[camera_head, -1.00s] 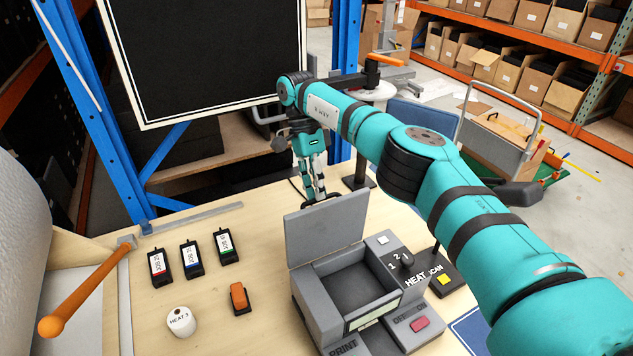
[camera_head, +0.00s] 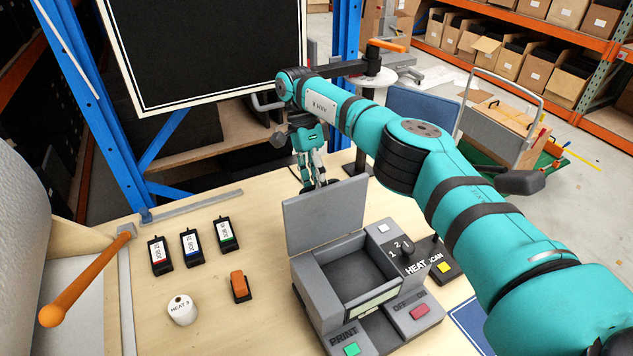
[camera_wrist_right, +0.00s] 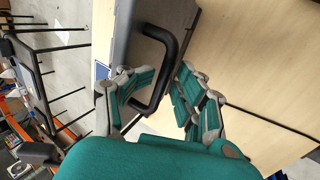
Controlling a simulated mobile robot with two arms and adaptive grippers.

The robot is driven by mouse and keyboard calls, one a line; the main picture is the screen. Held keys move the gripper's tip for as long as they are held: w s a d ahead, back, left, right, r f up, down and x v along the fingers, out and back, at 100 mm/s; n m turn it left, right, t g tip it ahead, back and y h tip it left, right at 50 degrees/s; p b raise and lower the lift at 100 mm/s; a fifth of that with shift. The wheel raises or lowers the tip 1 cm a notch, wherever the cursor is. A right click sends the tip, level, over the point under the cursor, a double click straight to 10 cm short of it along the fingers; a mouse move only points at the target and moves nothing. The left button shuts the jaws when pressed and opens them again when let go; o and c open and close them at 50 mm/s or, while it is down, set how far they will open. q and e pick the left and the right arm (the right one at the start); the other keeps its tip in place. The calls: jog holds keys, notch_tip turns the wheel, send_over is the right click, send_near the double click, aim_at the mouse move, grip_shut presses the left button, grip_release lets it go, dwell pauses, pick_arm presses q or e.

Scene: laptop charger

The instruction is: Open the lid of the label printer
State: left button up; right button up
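The grey label printer (camera_head: 318,298) stands on the wooden table. Its flat lid (camera_head: 325,215) is raised, standing roughly upright at the back edge, and the inner bay shows empty. My right gripper (camera_head: 313,182) is behind the top of the lid, pointing down, its tips partly hidden by it. In the right wrist view, the black U-shaped handle (camera_wrist_right: 172,45) on the lid reaches between the spread fingers of the right gripper (camera_wrist_right: 160,88). The fingers look apart, with gaps beside the handle. My left gripper is out of view.
Several label cartridges (camera_head: 192,247), a white roll marked HEAT 3 (camera_head: 181,310) and an orange-topped block (camera_head: 240,287) lie left of the printer. A scanner unit with a yellow button (camera_head: 445,267) is at its right. An orange-handled lever (camera_head: 85,277) is at far left.

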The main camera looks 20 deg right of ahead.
jog(key=shift+r, duration=0.2)
notch_tip(320, 180, up, 10)
jog(key=shift+f, duration=0.15)
dwell(0.4)
jog(key=shift+s+f, duration=0.1)
dwell(0.4)
